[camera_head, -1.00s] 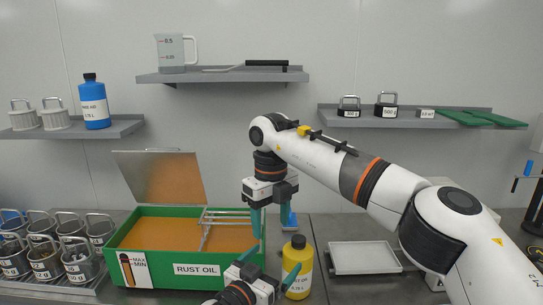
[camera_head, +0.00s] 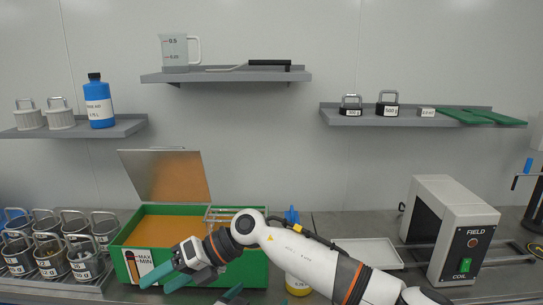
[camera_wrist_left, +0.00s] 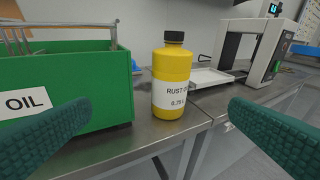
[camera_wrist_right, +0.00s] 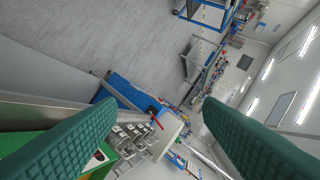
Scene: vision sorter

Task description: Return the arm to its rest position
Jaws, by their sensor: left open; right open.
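My right gripper (camera_head: 163,280) is open and empty in front of the green rust oil tank (camera_head: 240,272), pointing left. Its white arm lies low across the head view. In the right wrist view my right gripper (camera_wrist_right: 157,98) has its fingers wide apart with nothing between them. My left gripper (camera_head: 230,295) barely shows at the bottom edge of the head view. The left wrist view shows my left gripper (camera_wrist_left: 160,118) open and empty, with the yellow rust oil bottle (camera_wrist_left: 172,75) standing upright beyond it. In the head view my right arm mostly hides the bottle (camera_head: 297,286).
Several labelled metal canisters (camera_head: 52,256) stand left of the tank. A white tray (camera_head: 366,252) and the field coil device (camera_head: 455,235) are at the right. Wall shelves (camera_head: 225,76) hold a jug and a blue bottle (camera_head: 98,103). The tank lid (camera_head: 165,177) is open.

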